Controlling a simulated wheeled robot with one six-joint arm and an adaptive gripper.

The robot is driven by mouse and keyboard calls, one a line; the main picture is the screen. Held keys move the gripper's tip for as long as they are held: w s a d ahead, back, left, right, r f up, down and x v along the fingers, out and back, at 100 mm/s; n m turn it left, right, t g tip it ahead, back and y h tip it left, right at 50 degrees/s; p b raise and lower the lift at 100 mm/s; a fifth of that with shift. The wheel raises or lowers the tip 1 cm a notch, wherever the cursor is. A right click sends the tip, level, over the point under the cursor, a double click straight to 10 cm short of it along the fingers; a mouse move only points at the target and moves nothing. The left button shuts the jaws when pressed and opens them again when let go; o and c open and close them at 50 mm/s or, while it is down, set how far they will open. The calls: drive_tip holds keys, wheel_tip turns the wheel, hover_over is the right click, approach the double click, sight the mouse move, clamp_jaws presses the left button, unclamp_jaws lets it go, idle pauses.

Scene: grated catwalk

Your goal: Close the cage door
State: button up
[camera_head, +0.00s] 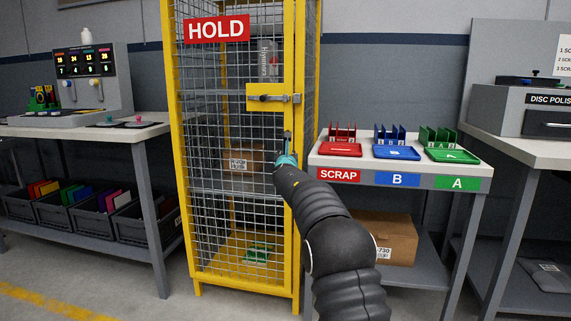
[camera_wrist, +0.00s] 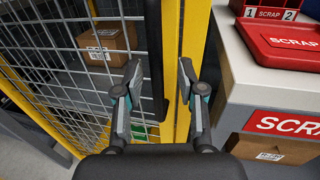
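The cage (camera_head: 310,60) is a tall yellow-framed mesh locker with a red HOLD sign (camera_head: 216,29) on its front. Its mesh door (camera_head: 225,130) has a yellow latch plate with a grey bolt (camera_head: 273,97) near the right edge. In the head view the door looks closed or nearly closed; I cannot tell whether it is fully flush. A black vertical handle (camera_wrist: 154,50) runs along the door's right side in the wrist view. My gripper (camera_wrist: 160,82) is open, its fingers either side of the handle's lower part and the yellow door edge; contact is unclear. It also shows below the latch in the head view (camera_head: 286,152).
Cardboard boxes (camera_head: 240,160) and a green tray (camera_head: 257,253) are inside the cage. A table (camera_head: 330,162) with red, blue and green trays stands close on the right, a box (camera_head: 385,235) beneath it. A bench (camera_head: 150,131) with bins below is on the left.

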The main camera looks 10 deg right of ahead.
drive_tip(key=s+a, duration=0.1)
drive_tip(key=s, duration=0.8)
drive_tip(key=shift+s+a, duration=0.25)
drive_tip(key=shift+a, duration=0.05)
